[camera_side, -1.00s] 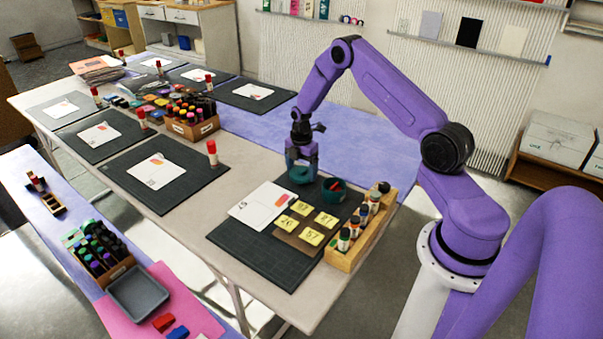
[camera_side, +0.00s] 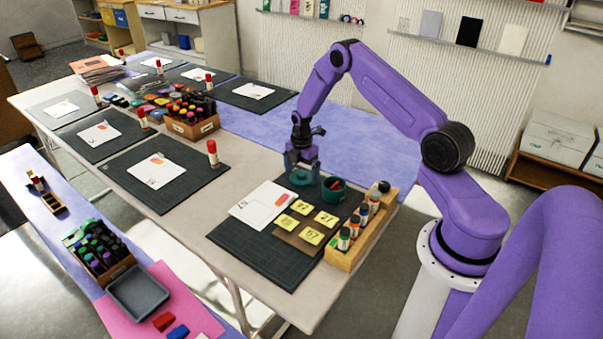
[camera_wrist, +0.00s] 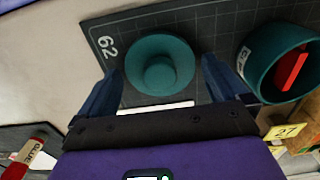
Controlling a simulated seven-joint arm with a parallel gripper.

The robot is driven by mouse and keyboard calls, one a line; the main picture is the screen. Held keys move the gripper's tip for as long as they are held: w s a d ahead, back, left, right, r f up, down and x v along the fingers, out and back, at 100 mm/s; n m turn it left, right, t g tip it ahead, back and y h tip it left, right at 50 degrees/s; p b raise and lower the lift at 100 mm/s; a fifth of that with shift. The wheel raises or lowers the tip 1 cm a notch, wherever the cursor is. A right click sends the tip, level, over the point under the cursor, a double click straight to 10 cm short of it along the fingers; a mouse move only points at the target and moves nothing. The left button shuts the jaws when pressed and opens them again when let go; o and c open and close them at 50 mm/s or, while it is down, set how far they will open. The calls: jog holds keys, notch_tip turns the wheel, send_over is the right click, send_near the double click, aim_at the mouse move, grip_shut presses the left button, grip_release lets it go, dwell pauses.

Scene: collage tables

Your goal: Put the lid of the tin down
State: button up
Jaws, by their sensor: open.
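The tin's lid (camera_wrist: 160,48) is a round teal disc with a knob in its middle. In the wrist view it lies knob up on the dark mat (camera_wrist: 215,35), between my fingers, with a gap on each side. My gripper (camera_wrist: 163,72) is open around it; the side view also shows my gripper (camera_side: 302,172) low over the mat's far corner. The teal tin (camera_side: 333,190) stands uncovered just right of the lid. In the wrist view the tin (camera_wrist: 258,62) has a white label and a red piece inside.
A white card (camera_side: 262,204) and several yellow number notes (camera_side: 303,207) lie on the mat. A wooden rack (camera_side: 345,257) of small bottles stands along its right edge.

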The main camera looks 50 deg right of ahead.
aim_at(301, 173)
notch_tip(301, 173, up, 12)
jog(key=f, duration=0.1)
jog(key=s+a+r+m, duration=0.1)
jog(key=s+a+r, duration=0.3)
jog(key=a, duration=0.4)
jog(key=s+a+r+m, duration=0.1)
jog(key=s+a+r, duration=0.3)
jog(key=a, duration=0.3)
jog(key=s+a+r, duration=0.4)
jog(key=a, duration=0.4)
jog(key=s+a+r+m, duration=0.1)
jog(key=s+r, duration=0.1)
jog(key=s, duration=0.9)
jog(key=s+a+r+m, duration=0.1)
jog(key=s+a+m, duration=0.1)
jog(key=s, duration=1)
jog(key=shift+r, duration=0.35)
